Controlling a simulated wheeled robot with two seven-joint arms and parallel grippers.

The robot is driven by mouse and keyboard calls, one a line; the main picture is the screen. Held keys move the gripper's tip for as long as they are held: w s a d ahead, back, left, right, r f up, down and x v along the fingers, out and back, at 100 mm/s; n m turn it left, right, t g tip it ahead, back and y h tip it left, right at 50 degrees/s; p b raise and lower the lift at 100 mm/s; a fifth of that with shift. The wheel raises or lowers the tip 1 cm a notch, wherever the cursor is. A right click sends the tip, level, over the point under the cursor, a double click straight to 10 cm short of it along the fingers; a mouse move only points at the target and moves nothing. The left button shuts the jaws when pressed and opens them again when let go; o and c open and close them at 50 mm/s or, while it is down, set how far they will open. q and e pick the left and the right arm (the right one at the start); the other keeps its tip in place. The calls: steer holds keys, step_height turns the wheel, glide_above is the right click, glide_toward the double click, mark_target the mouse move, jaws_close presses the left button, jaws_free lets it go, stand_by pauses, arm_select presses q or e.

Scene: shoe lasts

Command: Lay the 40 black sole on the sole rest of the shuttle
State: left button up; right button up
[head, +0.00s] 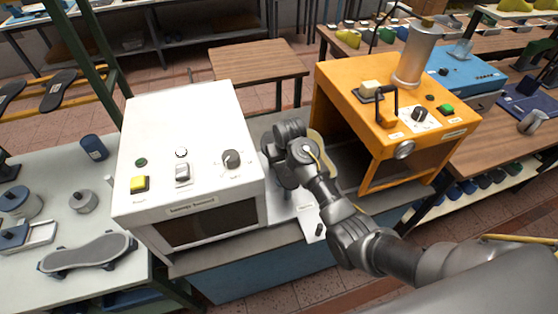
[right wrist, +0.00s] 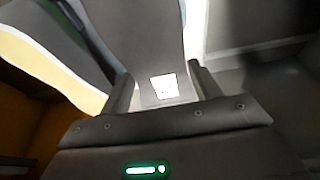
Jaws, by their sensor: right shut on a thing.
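My right gripper (right wrist: 162,78) is shut on a dark grey-black sole (right wrist: 155,35) with a small white label, held between the two fingers in the right wrist view. In the head view my right gripper (head: 284,150) is between the white machine and the orange machine, and my wrist hides most of the sole. A cream-edged piece (head: 319,147) shows just beside the wrist; it also shows at the left in the right wrist view (right wrist: 85,92). A pale plate (head: 307,212) lies below the arm; I cannot make out the sole rest. My left gripper is out of view.
The white machine (head: 185,150) stands close on the left and the orange machine (head: 385,110) close on the right, leaving a narrow gap. Dark soles (head: 58,92) lie on yellow rails at far left.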

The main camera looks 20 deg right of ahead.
mark_target(282, 164)
steer(key=shift+f, duration=0.55)
stand_by(0.5)
steer(key=o, duration=1.3)
steer(key=shift+c, duration=0.2)
steer(key=shift+r+p, duration=0.8)
steer(key=shift+r, duration=2.75)
